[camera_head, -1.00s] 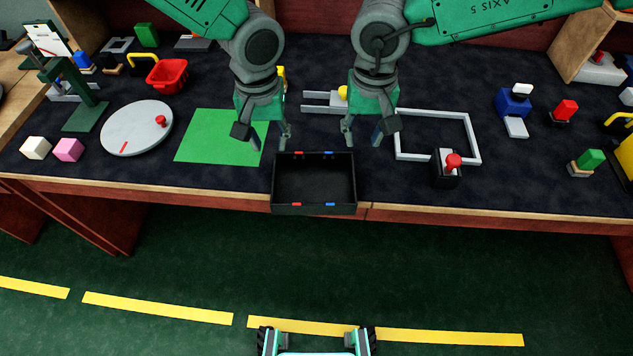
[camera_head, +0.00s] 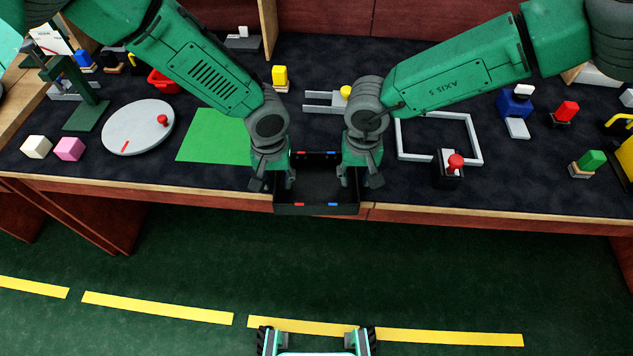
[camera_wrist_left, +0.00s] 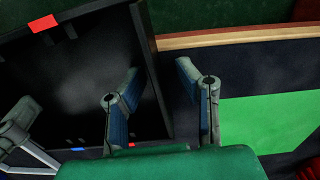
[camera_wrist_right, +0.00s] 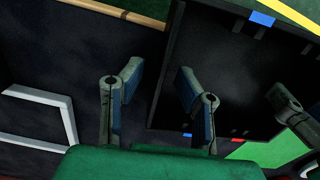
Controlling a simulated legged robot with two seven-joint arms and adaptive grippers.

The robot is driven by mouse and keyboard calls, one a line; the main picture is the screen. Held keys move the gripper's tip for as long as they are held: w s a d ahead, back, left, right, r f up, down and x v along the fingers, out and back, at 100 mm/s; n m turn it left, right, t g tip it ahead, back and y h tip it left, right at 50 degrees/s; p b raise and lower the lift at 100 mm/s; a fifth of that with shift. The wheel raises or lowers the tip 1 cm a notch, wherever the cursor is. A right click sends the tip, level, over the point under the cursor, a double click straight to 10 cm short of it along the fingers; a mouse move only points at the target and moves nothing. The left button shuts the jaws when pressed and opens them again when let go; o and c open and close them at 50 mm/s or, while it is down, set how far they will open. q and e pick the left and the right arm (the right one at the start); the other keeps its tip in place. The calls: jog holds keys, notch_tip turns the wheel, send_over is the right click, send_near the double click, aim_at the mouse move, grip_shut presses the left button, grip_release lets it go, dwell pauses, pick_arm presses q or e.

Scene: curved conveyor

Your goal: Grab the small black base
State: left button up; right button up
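The small black base (camera_head: 316,210) is an open, shallow black box with red and blue marks on its rims, at the table's front edge. My left gripper (camera_head: 273,184) is at its left wall and my right gripper (camera_head: 361,180) at its right wall. In the left wrist view, my left fingers (camera_wrist_left: 160,78) are apart, one inside the base (camera_wrist_left: 70,85) and one outside. In the right wrist view, my right fingers (camera_wrist_right: 158,78) also stand apart on either side of a wall of the base (camera_wrist_right: 235,80). Both grippers look open, with gaps beside the walls.
A green mat (camera_head: 214,138) lies left of the base, beyond it a round grey disc (camera_head: 137,128). A grey frame (camera_head: 478,140) and a black block with a red knob (camera_head: 447,177) stand to the right. A yellow block (camera_head: 280,76) is behind. Open floor lies in front.

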pick_arm(q)
jog(key=shift+a, duration=0.15)
pick_arm(e)
jog(key=shift+a, duration=0.1)
pick_arm(q)
grip_shut()
pick_arm(e)
grip_shut()
pick_arm(q)
jog(key=shift+d, duration=0.25)
pick_arm(e)
jog(key=shift+d, duration=0.25)
jog(key=shift+a, duration=0.1)
